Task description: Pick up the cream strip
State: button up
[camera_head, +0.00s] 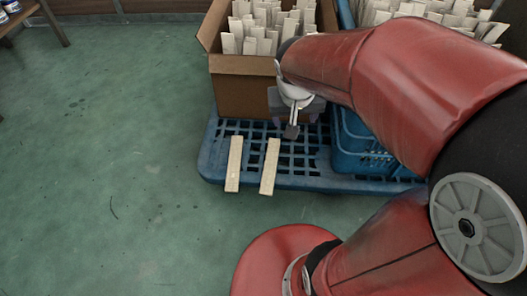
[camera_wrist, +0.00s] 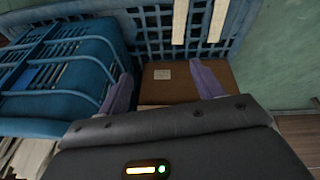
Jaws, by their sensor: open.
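Two cream strips lie side by side on the blue pallet (camera_head: 213,172), one on the left (camera_head: 234,164) and one on the right (camera_head: 270,167) in the head view. Their near ends reach the pallet's front edge. In the wrist view both strips show at the top, one left (camera_wrist: 180,20) and one right (camera_wrist: 217,20). My gripper (camera_head: 292,131) is above the pallet, in front of the cardboard box and up and right of the right strip. In the wrist view its two purple fingers (camera_wrist: 165,85) are apart with nothing held between them.
A cardboard box (camera_head: 245,93) full of cream strips stands at the back of the pallet; its side shows between my fingers in the wrist view (camera_wrist: 165,95). A blue crate (camera_head: 355,150) stands right of my gripper, with more strips behind. Green floor (camera_head: 110,170) is clear at left.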

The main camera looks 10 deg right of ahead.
jog(key=w+f+g+p, duration=0.1)
jog(key=w+f+p, duration=0.1)
jog(key=w+f, duration=0.3)
jog(key=m+g+y+p, duration=0.2)
jog(key=p, duration=0.1)
send_over(271, 164)
notch_tip(271, 164, down, 19)
notch_tip(271, 164, down, 8)
jog(key=shift+f+b, duration=0.1)
jog(key=shift+b, duration=0.45)
jog(key=shift+a, duration=0.1)
jog(key=c, duration=1.1)
